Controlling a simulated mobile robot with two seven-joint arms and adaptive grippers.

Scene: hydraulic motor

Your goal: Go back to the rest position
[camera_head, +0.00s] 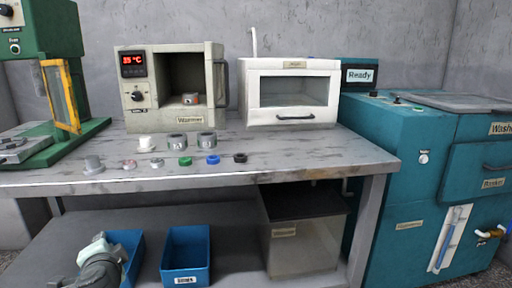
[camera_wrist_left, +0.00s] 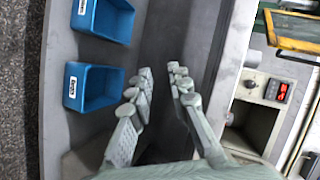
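My left gripper (camera_head: 98,248) is at the bottom left of the head view, in front of the lower shelf and beside a blue bin. In the left wrist view its two fingers (camera_wrist_left: 160,78) stand apart with nothing between them, so it is open and empty. My right arm and gripper are in neither view.
Small motor parts stand on the workbench (camera_head: 300,150), including a green ring (camera_head: 185,161) and a blue ring (camera_head: 213,160). The warmer (camera_head: 190,121) stands open with a part inside. Below are blue bins (camera_head: 186,262); a teal washer (camera_head: 400,170) stands at right.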

